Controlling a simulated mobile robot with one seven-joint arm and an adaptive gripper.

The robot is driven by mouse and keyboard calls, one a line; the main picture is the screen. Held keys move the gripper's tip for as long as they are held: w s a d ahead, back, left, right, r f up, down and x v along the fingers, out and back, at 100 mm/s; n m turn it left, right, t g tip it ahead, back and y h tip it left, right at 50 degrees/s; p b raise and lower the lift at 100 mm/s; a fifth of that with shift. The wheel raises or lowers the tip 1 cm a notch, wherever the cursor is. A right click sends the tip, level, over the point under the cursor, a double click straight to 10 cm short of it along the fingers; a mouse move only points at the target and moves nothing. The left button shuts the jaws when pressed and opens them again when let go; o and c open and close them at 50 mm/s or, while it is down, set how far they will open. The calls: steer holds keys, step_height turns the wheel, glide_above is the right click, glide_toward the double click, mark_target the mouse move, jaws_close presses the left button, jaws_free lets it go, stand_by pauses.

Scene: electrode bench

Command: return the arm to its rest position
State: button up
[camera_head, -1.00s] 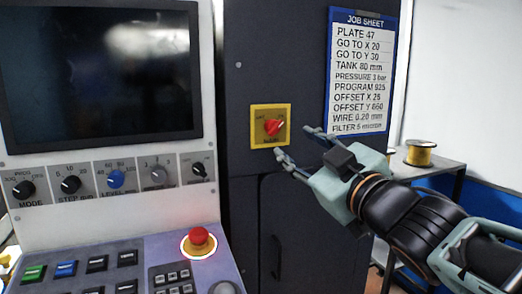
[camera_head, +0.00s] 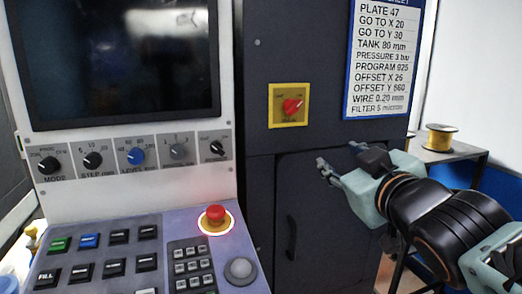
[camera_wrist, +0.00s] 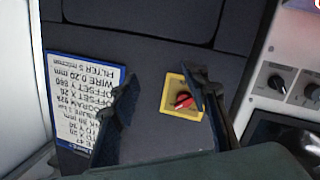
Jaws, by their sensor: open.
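My gripper (camera_head: 338,156) is open and empty in the head view, at the right in front of the dark cabinet. Its fingers point left, below and to the right of a red rotary switch (camera_head: 292,107) on a yellow plate. The gripper is apart from the switch. In the wrist view, the two fingers of my gripper (camera_wrist: 165,93) are spread wide. The red switch (camera_wrist: 183,101) shows between them, close to the right finger in the picture, with nothing held.
A control panel with a dark screen (camera_head: 115,60), knobs and a red mushroom button (camera_head: 215,217) stands at left. A job sheet (camera_head: 384,60) hangs on the cabinet (camera_head: 262,180). A yellow spool (camera_head: 438,138) sits on a side table at right, beyond my arm.

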steer(key=s+d+f+m+g+h, duration=0.15)
steer(key=s+f+m+g, duration=0.3)
steer(key=f, duration=0.65)
steer(key=s+a+f+g, duration=0.7)
steer(key=s+f, duration=0.3)
steer(key=s, duration=0.2)
step_height(320, 180, up, 17)
steer(key=p, duration=1.7)
steer(key=shift+w+d+r+m+y, duration=0.2)
steer(key=shift+w+d+m+y, duration=0.1)
steer(key=shift+w+m+y, duration=0.15)
